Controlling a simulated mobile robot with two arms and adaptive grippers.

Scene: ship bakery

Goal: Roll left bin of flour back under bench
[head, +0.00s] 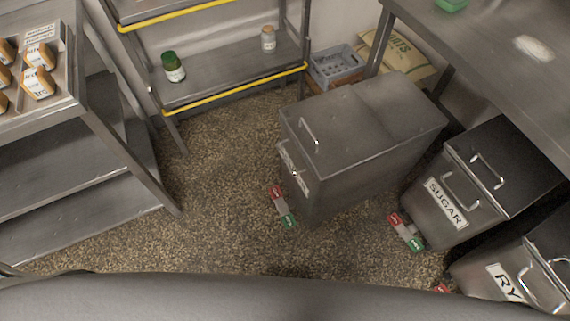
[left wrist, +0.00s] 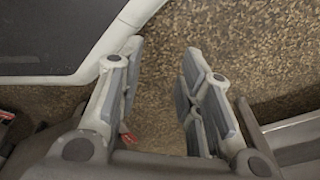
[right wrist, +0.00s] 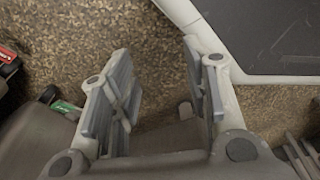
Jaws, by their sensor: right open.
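The left bin (head: 340,145) is a grey metal bin with a lid, a lid handle and a front handle (head: 300,178). It stands on the floor, mostly out in front of the bench (head: 480,60), with its rear right end near the bench edge. Its front label is too oblique to read. A red and green pedal (head: 283,205) shows at its foot. My left gripper (left wrist: 162,58) is open and empty above the floor in the left wrist view. My right gripper (right wrist: 157,55) is open and empty above the floor in the right wrist view. Neither gripper shows in the head view.
The sugar bin (head: 475,185) and a bin marked "RY" (head: 515,270) stand to the right. A grey crate (head: 335,67) and a sack (head: 395,55) lie behind the left bin. A rack (head: 125,165) stands left; floor (head: 215,190) between is clear.

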